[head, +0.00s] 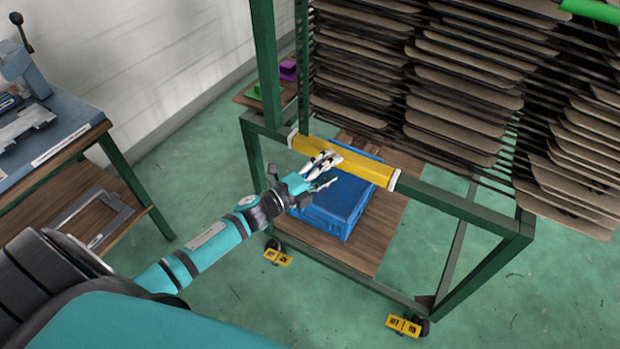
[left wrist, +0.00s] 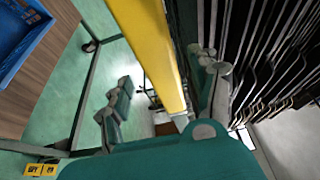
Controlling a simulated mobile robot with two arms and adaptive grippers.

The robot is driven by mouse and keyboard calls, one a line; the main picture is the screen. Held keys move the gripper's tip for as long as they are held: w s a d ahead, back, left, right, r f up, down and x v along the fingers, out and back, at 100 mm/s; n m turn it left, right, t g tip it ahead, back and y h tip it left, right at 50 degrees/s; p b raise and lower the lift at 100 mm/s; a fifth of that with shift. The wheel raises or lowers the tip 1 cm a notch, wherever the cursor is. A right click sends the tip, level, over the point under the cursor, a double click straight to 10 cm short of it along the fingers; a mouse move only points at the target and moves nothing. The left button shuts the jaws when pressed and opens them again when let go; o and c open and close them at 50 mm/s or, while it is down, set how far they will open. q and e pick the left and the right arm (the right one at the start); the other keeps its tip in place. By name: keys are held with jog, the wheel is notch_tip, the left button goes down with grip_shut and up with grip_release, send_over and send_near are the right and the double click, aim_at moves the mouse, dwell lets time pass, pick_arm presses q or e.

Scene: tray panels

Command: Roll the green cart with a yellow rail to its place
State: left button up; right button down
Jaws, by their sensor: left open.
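The green cart (head: 464,211) stands in front of me, a metal frame on casters with a yellow rail (head: 370,168) across its near side. My left gripper (head: 322,172) is at the left half of the rail. In the left wrist view the gripper's fingers (left wrist: 160,100) are apart, with the yellow rail (left wrist: 150,50) running between them. I cannot tell whether either finger touches the rail. The right gripper is in neither view.
The cart carries many brown tray panels (head: 460,95) above and a blue crate (head: 335,205) on its lower wooden shelf (head: 378,235). Yellow caster parts (head: 403,326) show near the floor. A blue-topped workbench (head: 60,130) stands at the left. Green floor (head: 520,300) is clear at the right.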

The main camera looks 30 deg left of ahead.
pick_arm(q)
jog(key=v, duration=0.9)
jog(key=shift+s, duration=0.2)
jog(key=shift+a, duration=0.1)
jog(key=s+a+f+n+g+y, duration=0.2)
jog(key=s+f+n, duration=0.2)
jog(key=f, duration=0.6)
jog(key=s+a+f+n+g+y+p, duration=0.1)
jog(key=s+f+n+g+y, duration=0.2)
jog(key=f, duration=0.6)
jog(key=s+a+f+n+g+y, duration=0.15)
jog(key=s+f+n, duration=0.35)
jog(key=f, duration=0.5)
jog(key=s+d+f+n+g, duration=0.2)
jog(key=s+f, duration=0.3)
jog(key=s, duration=0.4)
jog(key=s+d+f+n+g+p, duration=0.1)
jog(key=s+d+f+n+g, duration=0.2)
jog(key=s+f, duration=0.3)
jog(key=s+d+f+n+g, duration=0.3)
jog(key=s+f+g, duration=0.1)
jog(key=s, duration=0.9)
jog(key=shift+s+f+y, duration=0.2)
jog(key=shift+f+y, duration=0.25)
jog(key=shift+f, duration=0.3)
